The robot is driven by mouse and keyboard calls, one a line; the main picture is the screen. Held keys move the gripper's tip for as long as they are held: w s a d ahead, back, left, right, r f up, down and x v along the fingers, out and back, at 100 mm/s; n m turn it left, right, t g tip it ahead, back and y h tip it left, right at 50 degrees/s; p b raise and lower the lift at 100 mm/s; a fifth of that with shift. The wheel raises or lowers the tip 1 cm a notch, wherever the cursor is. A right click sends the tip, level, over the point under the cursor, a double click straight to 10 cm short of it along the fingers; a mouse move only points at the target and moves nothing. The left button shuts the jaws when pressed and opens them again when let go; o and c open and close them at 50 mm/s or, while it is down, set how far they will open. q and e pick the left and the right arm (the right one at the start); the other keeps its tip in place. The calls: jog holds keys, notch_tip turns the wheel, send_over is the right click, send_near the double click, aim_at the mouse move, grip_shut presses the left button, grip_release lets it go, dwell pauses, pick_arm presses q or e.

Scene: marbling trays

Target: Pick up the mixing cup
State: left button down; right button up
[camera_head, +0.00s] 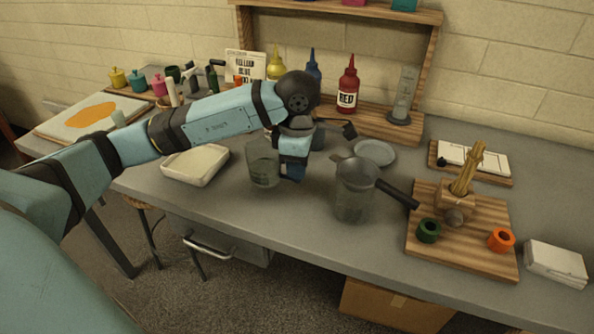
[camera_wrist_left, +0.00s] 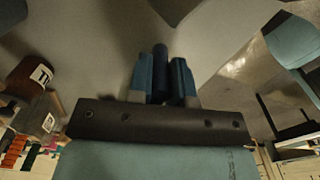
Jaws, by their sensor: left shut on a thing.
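A clear mixing cup (camera_head: 262,165) is at the middle of the grey table, just left of my left gripper (camera_head: 291,172). The left gripper points down and is shut at the cup's right side; its fingers hide where it grips. I cannot tell whether the cup's base touches the table. In the left wrist view the blue fingers (camera_wrist_left: 162,80) are close together, with a dark blue piece between them; the cup is not clearly visible there. My right gripper is not in view.
A second clear container (camera_head: 352,205) with a black-handled strainer (camera_head: 357,172) stands to the right. A pale tray (camera_head: 195,165) is left. A wooden board (camera_head: 480,258) is right.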

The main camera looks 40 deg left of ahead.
pick_arm(q)
notch_tip(320, 180, up, 17)
jog(key=p, duration=0.2)
jog(key=shift+p, duration=0.3)
dwell(0.4)
dwell(0.5)
